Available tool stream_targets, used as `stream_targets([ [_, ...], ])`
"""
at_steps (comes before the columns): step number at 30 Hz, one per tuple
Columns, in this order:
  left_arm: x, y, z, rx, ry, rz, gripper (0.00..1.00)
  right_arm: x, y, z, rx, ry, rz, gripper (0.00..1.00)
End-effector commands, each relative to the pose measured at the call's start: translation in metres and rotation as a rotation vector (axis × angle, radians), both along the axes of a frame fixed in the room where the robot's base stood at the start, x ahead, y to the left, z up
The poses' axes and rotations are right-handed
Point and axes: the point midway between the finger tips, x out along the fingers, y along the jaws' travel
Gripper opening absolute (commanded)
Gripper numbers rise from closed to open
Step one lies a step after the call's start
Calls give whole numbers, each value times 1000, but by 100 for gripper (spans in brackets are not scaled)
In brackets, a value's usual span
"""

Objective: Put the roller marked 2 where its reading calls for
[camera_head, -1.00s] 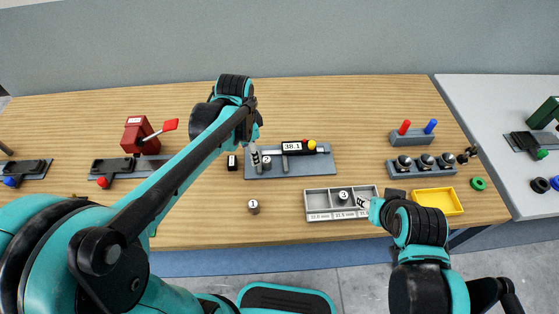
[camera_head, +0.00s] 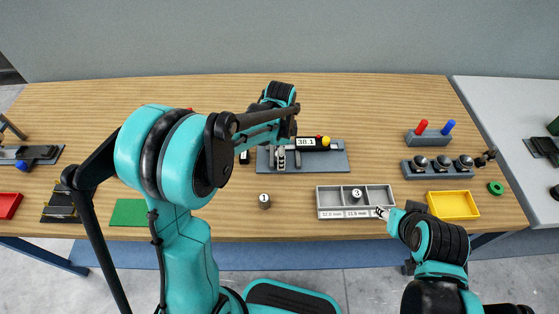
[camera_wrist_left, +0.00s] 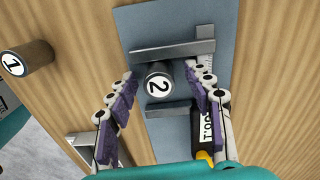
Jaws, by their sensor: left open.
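The roller marked 2 (camera_wrist_left: 157,82) stands between the two grey jaws of the gauge (camera_wrist_left: 172,52) in the left wrist view. My left gripper (camera_wrist_left: 160,88) is open, one finger on each side of this roller, apart from it. In the head view my left gripper (camera_head: 280,158) is over the gauge plate (camera_head: 330,165) and hides the roller. The display (camera_head: 306,142) shows 38.1. A grey three-compartment tray (camera_head: 322,204) has small mm labels on its front. My right gripper (camera_head: 383,212) is at the tray's front right; its fingers are too small to judge.
The roller marked 1 (camera_head: 264,201) stands on the bare table, and also shows in the left wrist view (camera_wrist_left: 28,58). The roller marked 3 (camera_head: 356,194) is in the tray's middle compartment. A yellow bin (camera_head: 453,205) and a grey rack (camera_head: 437,167) are at the right.

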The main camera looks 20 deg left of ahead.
Motion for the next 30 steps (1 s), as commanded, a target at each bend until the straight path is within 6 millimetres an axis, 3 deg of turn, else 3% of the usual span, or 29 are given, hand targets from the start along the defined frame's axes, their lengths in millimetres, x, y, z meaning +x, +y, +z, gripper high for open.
stream_targets([
  [6,0,0,-2,0,0,1,52,0,0,0,0,0,0,42],
  [8,0,0,-2,0,0,1,38,0,0,0,0,0,0,42],
  [12,0,0,-1,0,0,1,1,0,0,0,0,0,0,42],
  [23,0,0,0,0,0,1,0,0,0,1,0,0,0,42],
  [30,0,0,25,0,0,1,0,0,0,13,0,0,0,42],
])
